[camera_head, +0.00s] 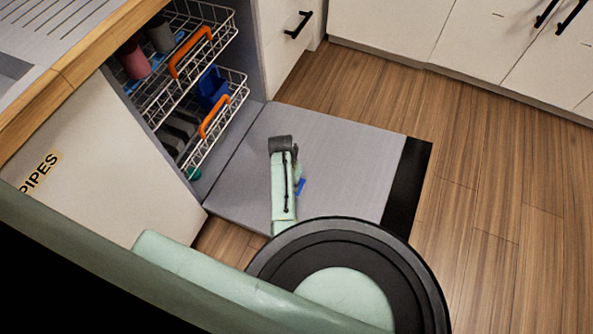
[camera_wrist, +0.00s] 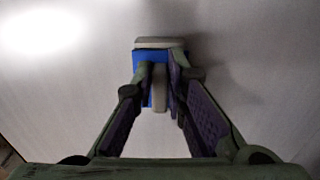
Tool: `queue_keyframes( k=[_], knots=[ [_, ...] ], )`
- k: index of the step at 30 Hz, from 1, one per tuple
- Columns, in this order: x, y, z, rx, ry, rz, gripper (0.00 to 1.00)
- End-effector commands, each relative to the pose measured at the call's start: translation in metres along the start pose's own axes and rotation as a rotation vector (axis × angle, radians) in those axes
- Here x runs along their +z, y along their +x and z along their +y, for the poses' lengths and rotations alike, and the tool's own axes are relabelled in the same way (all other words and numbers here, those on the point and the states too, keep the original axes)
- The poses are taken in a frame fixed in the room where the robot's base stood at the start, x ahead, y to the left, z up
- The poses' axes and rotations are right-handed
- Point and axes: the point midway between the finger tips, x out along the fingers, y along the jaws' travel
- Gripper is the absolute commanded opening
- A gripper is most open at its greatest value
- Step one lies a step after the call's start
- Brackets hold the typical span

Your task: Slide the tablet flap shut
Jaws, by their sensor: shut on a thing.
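The tablet flap (camera_wrist: 159,88) shows in the wrist view as a small light grey piece between my fingertips. Behind it is the blue tablet compartment (camera_wrist: 139,60), with a pale bar along its far edge. Part of the blue shows in the head view (camera_head: 300,187), on the inside of the lowered dishwasher door (camera_head: 345,150). My gripper (camera_wrist: 160,76) is shut on the flap, one finger on each side. In the head view my arm hides most of the gripper and the flap. I cannot tell how far the flap is slid.
The dishwasher's upper rack (camera_head: 190,75) and lower rack (camera_head: 215,125) have orange handles and hold cups and dishes. A worktop edge (camera_head: 85,70) and a panel marked PIPES (camera_head: 100,165) are at left. White cabinets (camera_head: 440,40) stand behind. Wooden floor (camera_head: 500,190) at right is clear.

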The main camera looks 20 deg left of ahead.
Motion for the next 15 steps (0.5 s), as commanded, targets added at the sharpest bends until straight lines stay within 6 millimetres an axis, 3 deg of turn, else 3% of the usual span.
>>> queue_keyframes(
  k=[4,13,14,15],
  knots=[
    [0.0116,-0.0019,0.0012,0.001,0.002,-0.002,0.00],
    [0.0140,0.0003,0.0004,0.001,0.001,-0.007,0.00],
    [0.0142,0.0003,0.0004,0.002,0.000,-0.008,0.14],
    [0.0144,0.0004,0.0004,0.002,0.000,-0.008,0.17]
  ],
)
